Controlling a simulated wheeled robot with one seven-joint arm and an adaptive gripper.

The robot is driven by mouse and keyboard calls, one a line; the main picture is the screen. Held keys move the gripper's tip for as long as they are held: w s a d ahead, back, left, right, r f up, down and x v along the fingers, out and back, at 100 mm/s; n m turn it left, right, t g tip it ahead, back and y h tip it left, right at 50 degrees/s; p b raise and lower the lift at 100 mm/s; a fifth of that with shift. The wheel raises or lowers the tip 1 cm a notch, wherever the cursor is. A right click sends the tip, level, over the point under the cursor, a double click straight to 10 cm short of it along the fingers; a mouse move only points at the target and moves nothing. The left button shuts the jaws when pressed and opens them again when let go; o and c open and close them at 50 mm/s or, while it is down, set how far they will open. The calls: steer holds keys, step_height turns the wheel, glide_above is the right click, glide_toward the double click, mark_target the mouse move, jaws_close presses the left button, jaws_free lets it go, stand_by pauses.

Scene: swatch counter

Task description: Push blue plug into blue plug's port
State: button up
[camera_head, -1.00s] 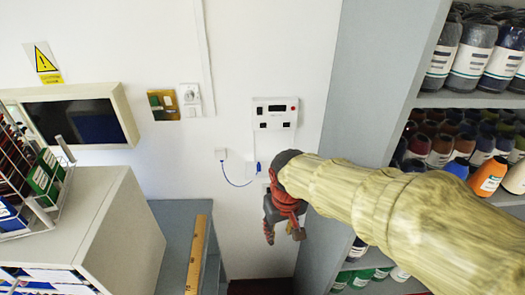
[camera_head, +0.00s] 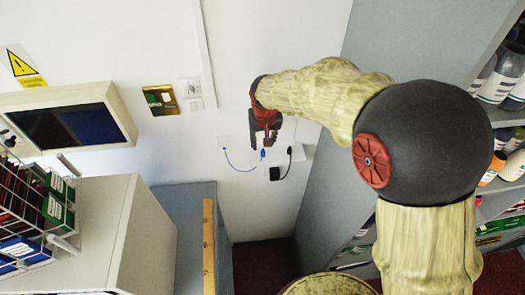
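The blue plug (camera_head: 263,155) is small and hangs at the wall on a thin blue cable (camera_head: 238,168). The cable loops left to a small white wall box (camera_head: 223,142). My gripper (camera_head: 264,143), red and dark grey, is just above the plug in the picture, fingers pointing down. The fingers look apart with a gap between them, and the plug shows just below that gap. I cannot tell whether they touch it. The white wall panel (camera_head: 303,155) is mostly hidden behind my arm. I cannot make out the blue plug's port.
A black plug (camera_head: 290,150) with a black cable runs to a black box (camera_head: 275,174) on the right. A grey cabinet side and bottle shelves (camera_head: 508,88) stand at right. A grey counter with a wooden ruler (camera_head: 209,245) is below. A wall screen (camera_head: 75,124) is at left.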

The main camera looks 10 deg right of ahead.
mark_target(263, 151)
steer(key=f, duration=0.1)
steer(key=w+f, duration=0.1)
steer(key=f, duration=0.1)
steer(key=shift+w+d, duration=0.3)
steer(key=shift+d, duration=0.1)
steer(key=shift+s+a, duration=0.1)
steer(key=shift+s, duration=0.15)
steer(key=shift+a+p+x, duration=0.2)
steer(key=shift+p+x, duration=0.7)
steer(key=shift+x, duration=1.7)
steer(key=shift+s, duration=0.1)
steer(key=shift+c, duration=0.3)
steer(key=c, duration=0.7)
jaws_close()
